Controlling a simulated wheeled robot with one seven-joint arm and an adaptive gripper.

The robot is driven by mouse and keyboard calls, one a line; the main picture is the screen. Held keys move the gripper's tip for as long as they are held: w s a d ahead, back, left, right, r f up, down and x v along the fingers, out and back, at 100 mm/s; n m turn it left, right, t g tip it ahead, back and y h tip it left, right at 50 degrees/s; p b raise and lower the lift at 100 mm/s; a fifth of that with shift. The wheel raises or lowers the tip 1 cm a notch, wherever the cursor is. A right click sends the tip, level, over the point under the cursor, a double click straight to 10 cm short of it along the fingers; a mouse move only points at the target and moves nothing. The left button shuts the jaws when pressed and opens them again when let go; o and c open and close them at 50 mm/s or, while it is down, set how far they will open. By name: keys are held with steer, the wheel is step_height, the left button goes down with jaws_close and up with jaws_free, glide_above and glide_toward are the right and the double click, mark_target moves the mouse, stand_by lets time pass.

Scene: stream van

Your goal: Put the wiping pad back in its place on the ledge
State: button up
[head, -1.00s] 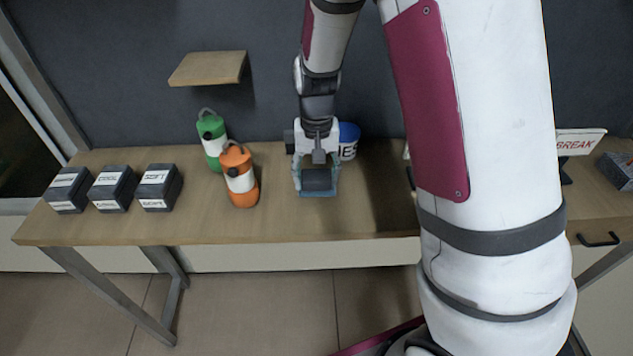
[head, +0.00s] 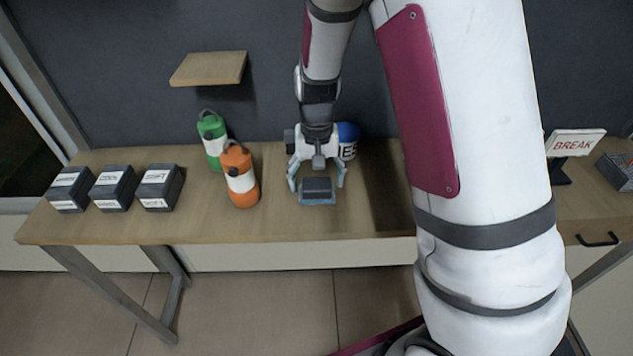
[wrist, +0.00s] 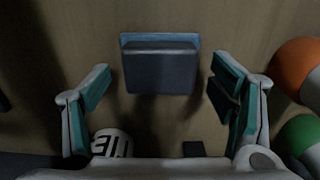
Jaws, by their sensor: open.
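The wiping pad (head: 317,187) is a dark grey block with a blue base, lying on the wooden tabletop; it also shows in the wrist view (wrist: 160,70). My gripper (head: 317,181) is open, pointing down just behind and above the pad. In the wrist view its fingers (wrist: 160,78) are spread wide on either side of the pad, with a gap on both sides. A small wooden ledge (head: 208,68) is fixed to the dark wall at the upper left, and its top is empty.
A blue and white lettered tub (head: 348,141) stands behind my gripper. An orange bottle (head: 240,175) and a green bottle (head: 212,137) stand to the left. Several dark labelled boxes (head: 114,188) sit farther left. A BREAK sign (head: 575,143) stands right. Tabletop in front of the pad is clear.

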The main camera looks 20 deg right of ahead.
mark_target(317, 184)
step_height(317, 184, up, 11)
steer(key=s+r+n+t, duration=0.1)
steer(key=s+r+t, duration=0.1)
steer(key=s+r, duration=0.4)
steer(key=s+r+n+t, duration=0.2)
steer(key=s+r, duration=0.5)
steer(key=s, duration=0.8)
steer(key=shift+s+r+n+t+b, duration=0.25)
steer(key=shift+n+t+b, duration=0.1)
steer(key=shift+t, duration=0.35)
steer(key=shift+w+d, duration=0.1)
